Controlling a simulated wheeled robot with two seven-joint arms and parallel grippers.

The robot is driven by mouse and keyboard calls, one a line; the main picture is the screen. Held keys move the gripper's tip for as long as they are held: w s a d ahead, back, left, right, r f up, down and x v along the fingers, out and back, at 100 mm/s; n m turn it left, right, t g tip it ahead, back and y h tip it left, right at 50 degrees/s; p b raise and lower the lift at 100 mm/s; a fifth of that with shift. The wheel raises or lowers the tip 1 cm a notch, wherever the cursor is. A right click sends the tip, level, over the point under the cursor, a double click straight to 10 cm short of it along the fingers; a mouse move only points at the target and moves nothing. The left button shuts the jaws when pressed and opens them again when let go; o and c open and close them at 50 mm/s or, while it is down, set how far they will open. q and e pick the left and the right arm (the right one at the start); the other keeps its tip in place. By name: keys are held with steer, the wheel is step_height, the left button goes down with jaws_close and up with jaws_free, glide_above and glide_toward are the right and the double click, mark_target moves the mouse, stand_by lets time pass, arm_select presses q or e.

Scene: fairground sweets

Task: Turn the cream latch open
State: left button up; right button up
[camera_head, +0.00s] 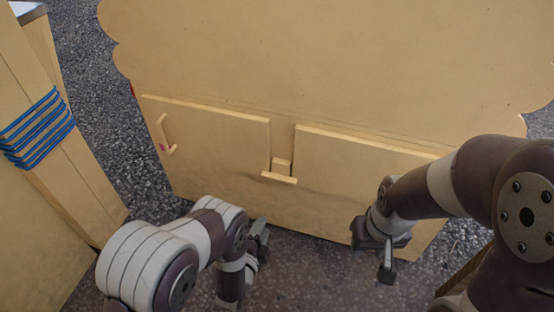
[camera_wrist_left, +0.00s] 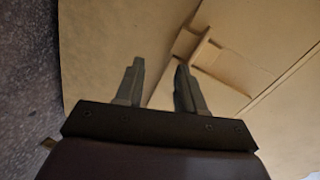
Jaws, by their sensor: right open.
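The cream latch (camera_head: 279,177) is a small bar on a short block between two cream door panels, and its bar lies nearly level. A cream block and bar, apparently the same latch (camera_wrist_left: 207,54), show beyond and right of the fingers in the left wrist view. My left gripper (camera_head: 260,242) is below the latch and a little left of it, apart from it. In the left wrist view its two fingers (camera_wrist_left: 160,80) are spread with nothing held between them. My right gripper (camera_head: 387,268) is open and empty, low in front of the right door panel.
The left door panel (camera_head: 215,133) carries an upright cream handle (camera_head: 163,135) near its left edge. The right door panel (camera_head: 350,155) is partly behind my right arm. A cream stand with blue bands (camera_head: 38,127) is at far left. Dark gravel ground shows between.

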mark_target(278, 180)
arm_select(q)
steer(key=w+d+r+m+b, duration=0.1)
steer(key=w+b, duration=0.1)
steer(key=w, duration=0.2)
steer(key=w+d+r+t+b, duration=0.1)
steer(key=w+d+r+b, duration=0.1)
steer(key=w, duration=0.2)
steer(key=w+d+r+m+t+b, duration=0.1)
steer(key=w+b, duration=0.1)
steer(key=w, duration=0.3)
steer(key=shift+d+r+m+h, duration=0.15)
steer(key=shift+r+m+h, duration=0.15)
steer(key=shift+h, duration=0.1)
jaws_close()
